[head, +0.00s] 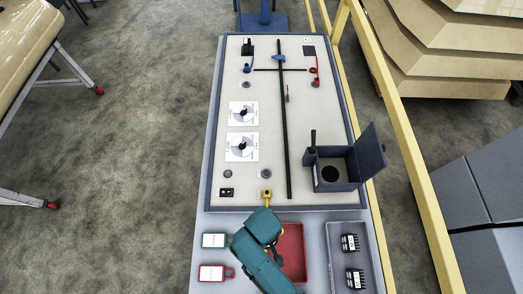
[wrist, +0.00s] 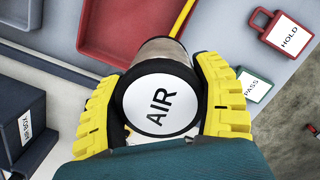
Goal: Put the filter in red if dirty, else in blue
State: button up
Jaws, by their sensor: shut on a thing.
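The filter (wrist: 158,104) is a cylinder with a white end marked AIR and a dark rim. A strip of its grey-brown side shows in the wrist view; most of the side is hidden, so I cannot tell whether it is dirty. My gripper (wrist: 160,108) is shut on it, a yellow finger on each side. In the head view my gripper (head: 266,197) is over the panel's front edge, and the filter cannot be made out there. A red tray (head: 292,250) lies partly under my arm; it also shows in the wrist view (wrist: 112,45). No clearly blue tray shows.
A grey box (head: 340,184) with its lid open stands on the panel's right. A grey-blue tray (head: 343,231) at front right holds black labelled blocks (head: 349,243). Green PASS (head: 215,240) and red HOLD (head: 215,273) tags lie at front left. A black bar (head: 284,130) runs along the panel.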

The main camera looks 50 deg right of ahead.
jog(key=s+m, duration=0.1)
jog(key=s, duration=0.7)
jog(key=f, duration=0.3)
jog(key=f+b, duration=0.1)
jog(key=f, duration=0.2)
jog(key=f+b, duration=0.1)
jog(key=f, duration=0.3)
jog(key=shift+w+d, duration=0.25)
jog(key=shift+d, duration=0.15)
jog(key=shift+f, duration=0.15)
jog(key=o, duration=1.3)
jog(key=r, duration=0.4)
jog(key=r+p, duration=0.1)
jog(key=r, duration=0.3)
jog(key=w+r, duration=0.1)
jog(key=r, duration=0.3)
jog(key=shift+w+d+r+p, duration=0.1)
jog(key=shift+d+p, duration=0.1)
jog(key=shift+p, duration=0.15)
